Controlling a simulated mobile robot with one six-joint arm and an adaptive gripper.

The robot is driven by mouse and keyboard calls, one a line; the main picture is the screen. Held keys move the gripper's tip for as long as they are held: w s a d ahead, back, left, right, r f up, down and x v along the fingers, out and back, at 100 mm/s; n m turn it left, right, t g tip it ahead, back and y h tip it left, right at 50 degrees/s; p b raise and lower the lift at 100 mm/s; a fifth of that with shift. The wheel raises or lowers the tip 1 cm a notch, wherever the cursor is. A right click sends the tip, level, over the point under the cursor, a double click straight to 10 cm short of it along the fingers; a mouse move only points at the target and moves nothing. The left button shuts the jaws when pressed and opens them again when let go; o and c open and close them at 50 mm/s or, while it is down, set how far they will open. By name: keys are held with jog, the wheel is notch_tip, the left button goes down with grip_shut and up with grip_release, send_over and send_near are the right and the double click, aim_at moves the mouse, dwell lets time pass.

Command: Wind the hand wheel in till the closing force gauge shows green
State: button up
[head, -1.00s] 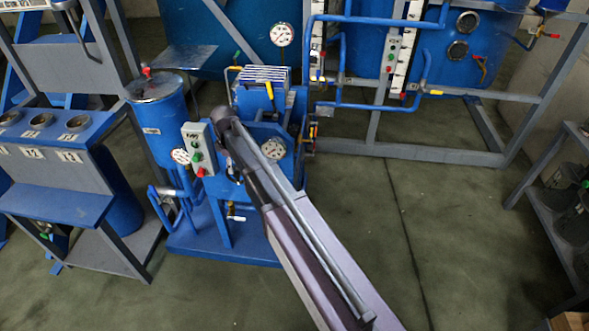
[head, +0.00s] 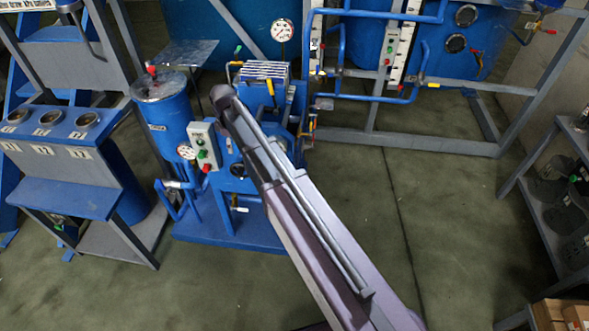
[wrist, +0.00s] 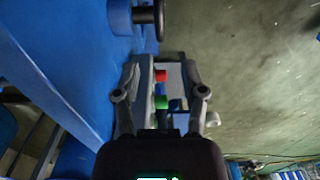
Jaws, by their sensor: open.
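In the wrist view my gripper (wrist: 161,62) is open, its two fingers apart with nothing held between them. A dark round wheel on a blue hub, seen nearly edge-on, shows at the top (wrist: 150,15); it looks like the hand wheel and lies beyond the fingertips, apart from them. In the head view the blue filter press (head: 215,225) stands behind my arm, which hides the hand wheel and my gripper.
A control box (head: 204,146) with red and green buttons stands left of my arm; its buttons show between my fingers in the wrist view. A blue tank (head: 167,120) is farther left. Grey-framed shelves (head: 560,200) stand at right. The floor right of the press is clear.

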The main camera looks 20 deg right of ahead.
jog(key=s+d+r+m+p, duration=0.1)
jog(key=s+d+r+m, duration=0.1)
jog(key=s+d+m, duration=1)
jog(key=shift+s+d+m, duration=0.4)
jog(key=shift+s+d, duration=1.4)
jog(key=shift+s, duration=2.35)
jog(key=shift+w+r, duration=0.1)
jog(key=n, duration=1.3)
send_over(241, 178)
jog(key=shift+w+a+f+b, duration=0.1)
jog(key=shift+w+f+b, duration=0.25)
jog(key=shift+f, duration=0.2)
jog(key=shift+f, duration=0.2)
notch_tip(241, 178, down, 13)
jog(key=b, duration=1.3)
jog(key=shift+f+b, duration=0.2)
jog(key=shift+b, duration=0.15)
